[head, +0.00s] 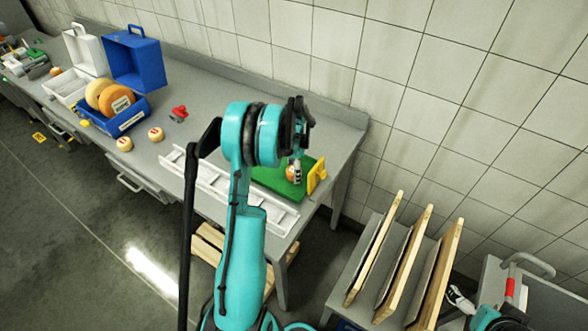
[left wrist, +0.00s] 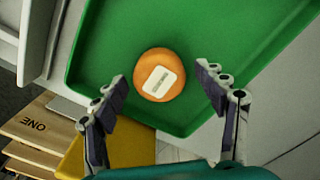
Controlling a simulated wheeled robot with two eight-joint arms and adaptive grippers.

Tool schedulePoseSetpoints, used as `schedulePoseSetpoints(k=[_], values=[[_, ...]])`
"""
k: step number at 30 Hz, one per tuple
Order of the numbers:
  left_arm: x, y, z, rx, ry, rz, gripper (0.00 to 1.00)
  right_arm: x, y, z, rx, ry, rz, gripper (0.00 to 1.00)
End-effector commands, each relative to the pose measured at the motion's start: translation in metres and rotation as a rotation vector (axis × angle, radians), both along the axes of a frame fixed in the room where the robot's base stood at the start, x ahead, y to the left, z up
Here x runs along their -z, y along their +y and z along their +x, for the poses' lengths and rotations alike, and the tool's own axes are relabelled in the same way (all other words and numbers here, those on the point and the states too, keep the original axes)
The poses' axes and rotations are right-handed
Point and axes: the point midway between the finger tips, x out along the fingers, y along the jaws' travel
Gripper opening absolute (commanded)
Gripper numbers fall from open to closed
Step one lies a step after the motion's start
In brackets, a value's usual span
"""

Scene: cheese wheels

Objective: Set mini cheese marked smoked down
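A small round orange mini cheese (left wrist: 160,75) with a white label lies on a green tray (left wrist: 255,50); the label print is too small to read. In the head view the cheese (head: 290,172) shows partly behind my left gripper (head: 298,172), over the green tray (head: 270,182) near the table's right end. My left gripper (left wrist: 165,95) is open, its fingers apart on either side of the cheese's near edge, with gaps visible to both. My right gripper (head: 460,298) is at the lower right, far from the cheese; its fingers are unclear.
A yellow piece (head: 317,175) stands at the tray's right edge. A white slatted rack (head: 205,180) lies left of the tray. Further left are a blue crate (head: 125,120) with larger cheeses, two small cheeses (head: 155,134) and a red object (head: 180,111). Upright boards (head: 410,260) stand right.

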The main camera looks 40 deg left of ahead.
Motion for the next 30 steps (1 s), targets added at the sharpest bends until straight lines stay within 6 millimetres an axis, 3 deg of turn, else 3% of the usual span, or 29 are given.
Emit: schedulePoseSetpoints(k=[8,11,21,30], values=[[-0.006,0.000,0.000,0.000,0.000,0.000,0.71,-0.006,0.000,0.000,0.000,0.000,0.000,1.00],[-0.020,0.000,0.000,0.000,0.000,0.000,0.71,-0.007,0.000,0.000,0.000,0.000,0.000,1.00],[-0.094,0.000,0.000,0.000,0.000,0.000,0.71,-0.020,0.000,0.000,0.000,0.000,0.000,1.00],[-0.129,-0.006,-0.001,-0.007,-0.008,0.004,0.71,-0.023,0.000,0.000,0.000,0.000,0.000,1.00]])
